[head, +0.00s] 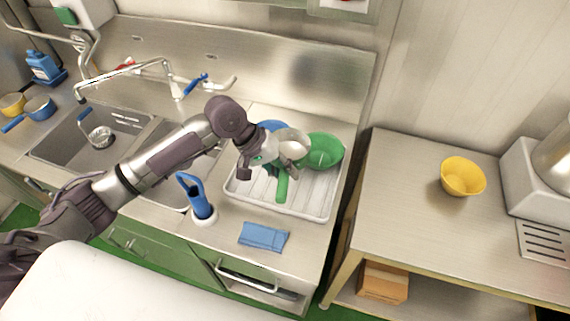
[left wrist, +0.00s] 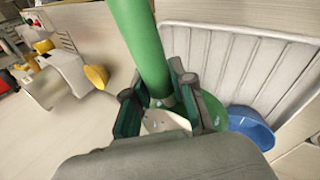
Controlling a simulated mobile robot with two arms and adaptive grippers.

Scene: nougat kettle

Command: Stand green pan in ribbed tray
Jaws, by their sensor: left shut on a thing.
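The green pan (head: 325,151) is at the right back of the white ribbed tray (head: 301,205), its round body overlapping the rim in the head view. My left gripper (head: 279,166) is shut on its handle, which points to the front over the ribs. In the left wrist view, the green handle (left wrist: 138,42) passes between the fingers (left wrist: 160,105), and part of the body shows behind them. The tray's ribs (left wrist: 225,65) lie beyond. Whether the pan touches the tray is unclear. My right gripper is not in view.
A blue vessel (head: 271,125) is at the tray's back, partly hidden by my arm. The sink (head: 75,140) is at left. A yellow bowl (head: 463,176) stands on the right table.

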